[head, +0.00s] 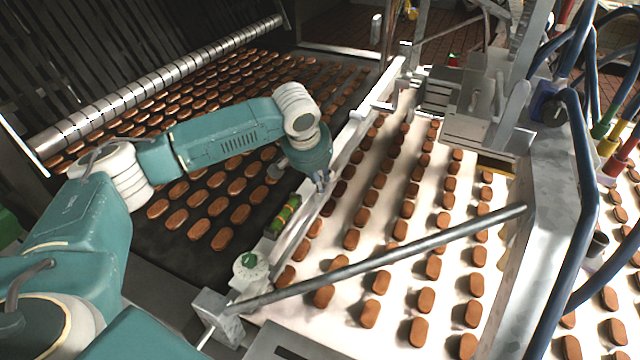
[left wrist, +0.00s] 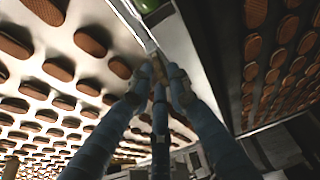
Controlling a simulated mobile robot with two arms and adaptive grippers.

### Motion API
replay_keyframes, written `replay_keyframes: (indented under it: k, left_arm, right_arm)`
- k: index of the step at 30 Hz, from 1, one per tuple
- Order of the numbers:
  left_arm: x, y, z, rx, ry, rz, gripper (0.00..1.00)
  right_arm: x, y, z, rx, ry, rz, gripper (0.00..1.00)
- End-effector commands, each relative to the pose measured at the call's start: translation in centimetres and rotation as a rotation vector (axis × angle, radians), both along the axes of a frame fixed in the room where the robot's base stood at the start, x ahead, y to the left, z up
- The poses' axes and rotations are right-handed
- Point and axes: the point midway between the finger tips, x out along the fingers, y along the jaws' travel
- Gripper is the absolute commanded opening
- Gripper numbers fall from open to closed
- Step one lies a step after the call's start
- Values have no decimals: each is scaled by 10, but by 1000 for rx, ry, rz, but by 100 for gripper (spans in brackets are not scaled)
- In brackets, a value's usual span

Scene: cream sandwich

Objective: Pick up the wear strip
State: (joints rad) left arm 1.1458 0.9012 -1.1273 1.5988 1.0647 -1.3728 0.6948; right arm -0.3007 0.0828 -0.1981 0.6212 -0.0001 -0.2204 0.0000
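My left gripper (head: 322,181) is low over the metal rail (head: 345,150) between the dark belt and the white belt. In the left wrist view its blue-grey fingers (left wrist: 158,88) come close together at the rail. A small tan piece (left wrist: 158,92) shows between the fingertips; I cannot tell if it is gripped or if it is the wear strip. No separate wear strip can be made out for sure. A small green and orange part (head: 284,216) sits beside the rail, just below the gripper in the head view. My right gripper is not in view.
The dark belt (head: 170,240) on the left and the white belt (head: 395,270) on the right carry rows of brown biscuits. A grey bar (head: 400,252) crosses over the white belt. Blue hoses (head: 585,190) hang at right.

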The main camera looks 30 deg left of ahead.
Motion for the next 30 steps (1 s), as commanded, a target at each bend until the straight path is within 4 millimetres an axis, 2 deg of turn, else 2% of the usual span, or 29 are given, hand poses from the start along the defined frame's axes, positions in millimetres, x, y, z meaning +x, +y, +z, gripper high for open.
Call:
replay_keyframes:
  k: [4,10,12,13,25,30]
  left_arm:
    - [4,0,-10,0,0,-1,17]
    - [4,0,-11,0,-1,-1,17]
    - [4,0,-11,0,-1,-1,3]
    - [4,0,-11,0,-1,-1,0]
    - [4,0,-9,0,-1,-1,0]
    - [5,0,1,-1,-4,0,0]
  right_arm:
    - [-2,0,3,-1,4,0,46]
    - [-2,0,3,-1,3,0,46]
    - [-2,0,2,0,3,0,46]
    - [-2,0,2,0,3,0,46]
    - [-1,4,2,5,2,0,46]
    - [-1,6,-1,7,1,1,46]
